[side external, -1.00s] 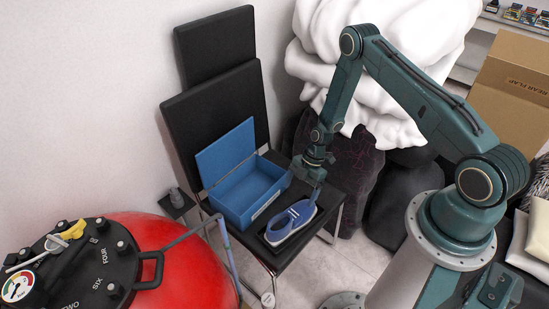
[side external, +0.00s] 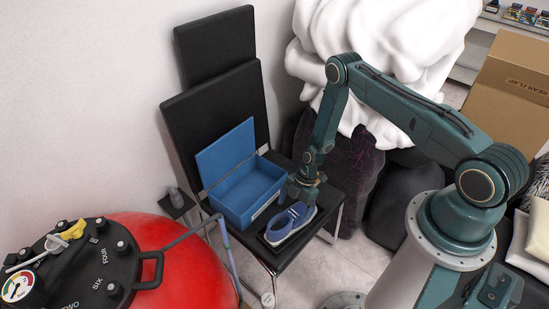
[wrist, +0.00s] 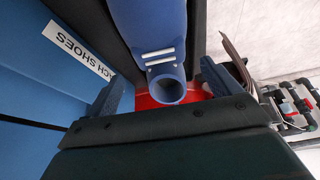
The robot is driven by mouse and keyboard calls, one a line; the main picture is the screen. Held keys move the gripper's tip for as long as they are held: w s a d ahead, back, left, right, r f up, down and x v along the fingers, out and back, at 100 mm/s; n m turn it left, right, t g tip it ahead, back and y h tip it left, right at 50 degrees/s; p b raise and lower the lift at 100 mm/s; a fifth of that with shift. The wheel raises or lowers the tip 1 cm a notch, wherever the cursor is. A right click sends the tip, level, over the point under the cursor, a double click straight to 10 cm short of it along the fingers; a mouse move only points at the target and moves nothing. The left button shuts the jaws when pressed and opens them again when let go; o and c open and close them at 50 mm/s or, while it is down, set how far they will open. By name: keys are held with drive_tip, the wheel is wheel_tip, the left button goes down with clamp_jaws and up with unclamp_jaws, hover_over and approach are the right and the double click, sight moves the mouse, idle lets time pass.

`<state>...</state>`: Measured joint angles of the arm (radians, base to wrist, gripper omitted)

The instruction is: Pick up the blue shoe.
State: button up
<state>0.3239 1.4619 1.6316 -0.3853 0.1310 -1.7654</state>
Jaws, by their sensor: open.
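The blue shoe (side external: 291,221) with a pale sole lies on the black chair seat, just in front of the blue box. My gripper (side external: 302,196) is low over the shoe's far end. In the wrist view the shoe (wrist: 150,35) runs down from the top edge, with its round opening (wrist: 167,89) between the two jaws. My gripper (wrist: 165,88) is open, one finger on each side of the shoe. I cannot tell whether either finger touches it.
The open blue box (side external: 236,205), lid raised, stands beside the shoe; its side (wrist: 45,70) is close to my left finger in the wrist view. The black chair (side external: 318,229) has little bare seat around them. A red tank (side external: 190,268) stands at the front left.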

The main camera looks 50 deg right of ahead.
sight(291, 212)
drive_tip(key=shift+x, duration=2.35)
drive_tip(key=shift+s, duration=0.1)
drive_tip(key=shift+r, duration=0.1)
drive_tip(key=c, duration=1.1)
drive_tip(key=shift+c, duration=0.2)
drive_tip(key=shift+r, duration=0.1)
wheel_tip(291, 212, up, 20)
